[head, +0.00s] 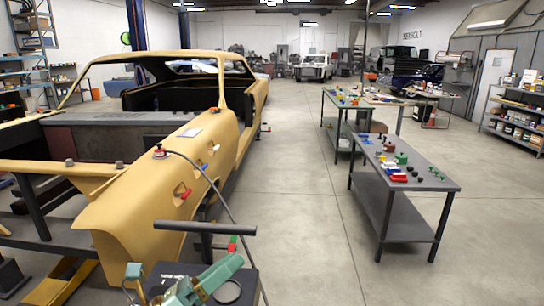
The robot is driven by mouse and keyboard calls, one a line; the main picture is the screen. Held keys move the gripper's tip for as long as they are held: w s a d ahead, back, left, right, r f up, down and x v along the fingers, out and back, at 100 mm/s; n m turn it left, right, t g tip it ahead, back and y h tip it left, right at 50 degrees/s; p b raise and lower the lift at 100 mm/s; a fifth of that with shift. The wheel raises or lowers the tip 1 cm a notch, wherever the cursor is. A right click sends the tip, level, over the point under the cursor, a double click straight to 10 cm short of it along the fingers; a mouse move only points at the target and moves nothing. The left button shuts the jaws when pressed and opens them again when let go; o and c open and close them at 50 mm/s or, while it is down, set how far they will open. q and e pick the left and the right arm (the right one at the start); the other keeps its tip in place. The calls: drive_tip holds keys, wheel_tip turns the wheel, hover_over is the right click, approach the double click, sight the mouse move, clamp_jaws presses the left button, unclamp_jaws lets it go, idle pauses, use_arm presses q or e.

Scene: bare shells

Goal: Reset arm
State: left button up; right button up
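At the bottom edge of the head view is a teal and grey mechanism, which looks like my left gripper (190,288). It is cut off by the frame, and its fingers are not clear enough to show whether they are open or shut. I see nothing clearly held in it. My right gripper is not in view.
A tan car body shell (150,205) fills the left side, with a dark cable hanging over its fender. A grey workbench (440,182) with small colored parts stands at right, another bench (345,103) behind it. Shelves (517,115) line the right wall. The concrete floor between is clear.

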use_arm(q)
drive_tip(key=s+a+f+n+t+y, duration=0.1)
drive_tip(key=a+f+n+t+y, duration=0.1)
drive_tip(key=a+f+n+y, duration=0.6)
drive_tip(key=s+a+f+n+t+y, duration=0.1)
drive_tip(key=a+f+n+t+y, duration=0.15)
drive_tip(key=a+n+y, duration=0.7)
drive_tip(key=s+a+f+n+g+y, duration=0.2)
drive_tip(key=s+f+n+g, duration=0.45)
drive_tip(key=s, duration=0.25)
drive_tip(key=s+a+f+n+g+y, duration=0.25)
drive_tip(key=s+f+n+g, duration=0.25)
drive_tip(key=s+f+n, duration=0.3)
drive_tip(key=s+d+f+g+h, duration=0.1)
drive_tip(key=s+d+f+h, duration=0.15)
drive_tip(key=f, duration=0.95)
drive_tip(key=s+d+f+g+h, duration=0.1)
drive_tip(key=s+d+f+g, duration=0.15)
drive_tip(key=f, duration=0.95)
drive_tip(key=s+f+n+g, duration=0.1)
drive_tip(key=s+f, duration=0.7)
drive_tip(key=s, duration=0.2)
drive_tip(key=s+f+n+g+h, duration=0.1)
drive_tip(key=s+f, duration=0.7)
drive_tip(key=s, duration=0.3)
drive_tip(key=shift+a+n, duration=0.25)
drive_tip(key=shift+n, duration=0.15)
